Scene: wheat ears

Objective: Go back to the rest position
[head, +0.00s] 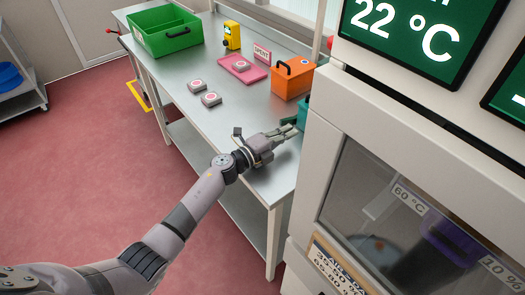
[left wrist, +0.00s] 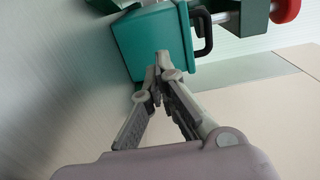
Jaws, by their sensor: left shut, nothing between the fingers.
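My left gripper (head: 288,132) is stretched out over the near end of the metal table (head: 210,120), beside the white cabinet. In the left wrist view its fingers (left wrist: 160,68) are shut with nothing between them. The fingertips point at a teal box (left wrist: 150,40) with a black handle, close in front of them; I cannot tell whether they touch. In the head view the teal box (head: 303,112) is mostly hidden behind the cabinet. My right gripper is not in view.
The white cabinet (head: 325,130) with a glass door stands close on the right. On the table are an orange box (head: 293,80), a pink tray (head: 256,73), grey blocks (head: 211,99), a yellow device (head: 232,36) and a green crate (head: 165,43).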

